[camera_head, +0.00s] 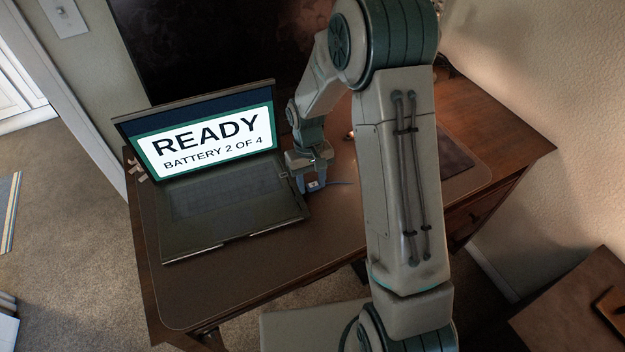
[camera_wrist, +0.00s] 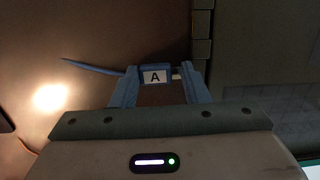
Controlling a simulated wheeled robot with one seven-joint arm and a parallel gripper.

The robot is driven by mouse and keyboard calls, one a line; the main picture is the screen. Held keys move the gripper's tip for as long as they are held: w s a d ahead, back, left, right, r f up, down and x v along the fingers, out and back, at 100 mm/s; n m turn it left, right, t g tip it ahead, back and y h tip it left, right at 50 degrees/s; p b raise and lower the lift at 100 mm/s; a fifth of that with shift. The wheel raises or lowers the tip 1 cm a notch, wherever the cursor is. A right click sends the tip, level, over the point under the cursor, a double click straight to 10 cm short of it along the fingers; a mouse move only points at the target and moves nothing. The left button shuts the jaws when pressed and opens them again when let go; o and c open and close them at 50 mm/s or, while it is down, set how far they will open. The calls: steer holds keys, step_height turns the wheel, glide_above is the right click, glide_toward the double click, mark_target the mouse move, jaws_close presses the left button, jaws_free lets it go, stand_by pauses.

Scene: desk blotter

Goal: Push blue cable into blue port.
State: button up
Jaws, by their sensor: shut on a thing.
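The blue cable's plug (camera_wrist: 155,76) carries a white label with the letter A. It sits between the two blue fingers of my gripper (camera_wrist: 163,88), which is shut on it. A small pale tip shows on the plug's right side, toward the laptop. The blue cable (camera_wrist: 92,67) trails left in the wrist view, and in the head view the cable (camera_head: 341,183) trails right. In the head view my gripper (camera_head: 315,183) is low over the desk beside the laptop's right edge. The blue port cannot be made out. I cannot tell whether the tip touches the laptop.
The open laptop (camera_head: 235,231) shows READY, BATTERY 2 OF 4 on its screen (camera_head: 210,138). Its side edge (camera_wrist: 202,52) shows block-like sections in the wrist view. The brown blotter (camera_head: 260,285) is clear in front of the laptop. A dark pad (camera_head: 442,160) lies at the right.

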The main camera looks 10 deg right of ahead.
mark_target(294, 189)
steer(key=shift+a, duration=0.15)
stand_by(1.5)
steer(key=shift+s+a+b, duration=0.15)
steer(key=shift+a+b, duration=0.05)
steer(key=shift+a, duration=0.35)
steer(key=shift+s+a+b, duration=0.15)
steer(key=shift+a, duration=0.4)
stand_by(0.5)
steer(key=shift+r+m, duration=0.1)
steer(key=shift+m, duration=0.3)
stand_by(1.0)
steer(key=shift+s+a, duration=0.15)
steer(key=shift+a, duration=0.05)
stand_by(0.5)
steer(key=shift+s+a, duration=0.15)
steer(key=shift+a, duration=0.35)
steer(key=shift+s+a, duration=0.1)
steer(key=shift+a, duration=0.35)
stand_by(0.5)
steer(key=shift+s+f+b, duration=0.1)
steer(key=shift+f+b, duration=0.15)
steer(key=shift+b, duration=0.15)
stand_by(0.8)
